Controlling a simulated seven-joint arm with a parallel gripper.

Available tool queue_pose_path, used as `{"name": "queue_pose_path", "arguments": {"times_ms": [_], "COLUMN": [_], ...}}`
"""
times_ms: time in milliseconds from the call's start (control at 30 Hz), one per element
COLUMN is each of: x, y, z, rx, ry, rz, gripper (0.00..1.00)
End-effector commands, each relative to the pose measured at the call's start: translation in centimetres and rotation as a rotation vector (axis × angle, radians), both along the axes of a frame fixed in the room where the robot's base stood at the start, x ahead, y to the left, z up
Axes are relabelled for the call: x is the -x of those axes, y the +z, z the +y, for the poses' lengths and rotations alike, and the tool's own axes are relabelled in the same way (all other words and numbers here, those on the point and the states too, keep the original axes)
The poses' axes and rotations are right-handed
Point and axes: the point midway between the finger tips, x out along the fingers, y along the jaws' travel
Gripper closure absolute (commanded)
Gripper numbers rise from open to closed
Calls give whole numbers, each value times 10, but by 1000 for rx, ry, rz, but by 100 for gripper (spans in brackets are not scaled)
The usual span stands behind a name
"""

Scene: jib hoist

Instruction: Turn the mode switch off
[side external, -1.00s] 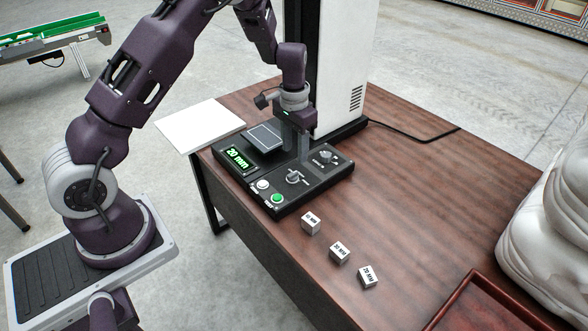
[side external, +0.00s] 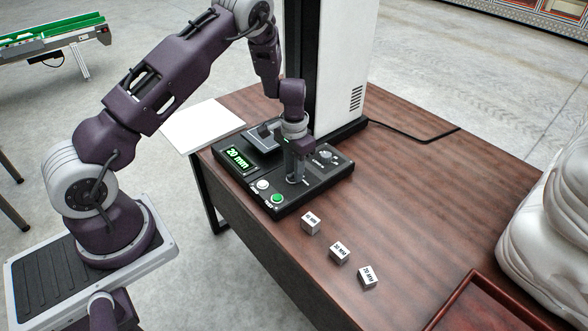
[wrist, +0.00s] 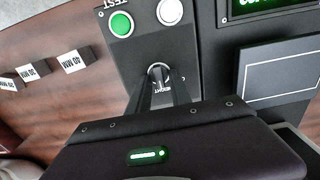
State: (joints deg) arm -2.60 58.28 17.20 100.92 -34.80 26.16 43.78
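The black control box (side external: 318,187) has two rotary knobs, and I cannot tell by label which is the mode switch. The front knob (wrist: 158,72) is grey with a light pointer line and a small label beneath that seems to read HEIGHT. My gripper (side external: 296,178) points down over this front knob, hiding most of it in the side view. In the wrist view my gripper's fingers (wrist: 163,90) are apart with the knob between or just beyond their tips; contact cannot be told.
A green button (side external: 277,198) and a white button (side external: 263,184) sit on the box near a green display (side external: 238,158) reading 20 mm. Several small labelled cubes (side external: 339,252) lie in front. A tall white cabinet (side external: 342,70) stands behind.

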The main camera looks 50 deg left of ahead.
Motion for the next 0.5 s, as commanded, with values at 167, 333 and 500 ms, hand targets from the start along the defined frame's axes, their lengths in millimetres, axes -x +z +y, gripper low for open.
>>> {"name": "queue_pose_path", "arguments": {"times_ms": [167,333,500], "x": [0,0,0], "y": [0,0,0], "z": [0,0,1], "rx": [0,0,1], "ry": [3,38,131], "rz": [0,0,0], "gripper": [100,100,100]}}
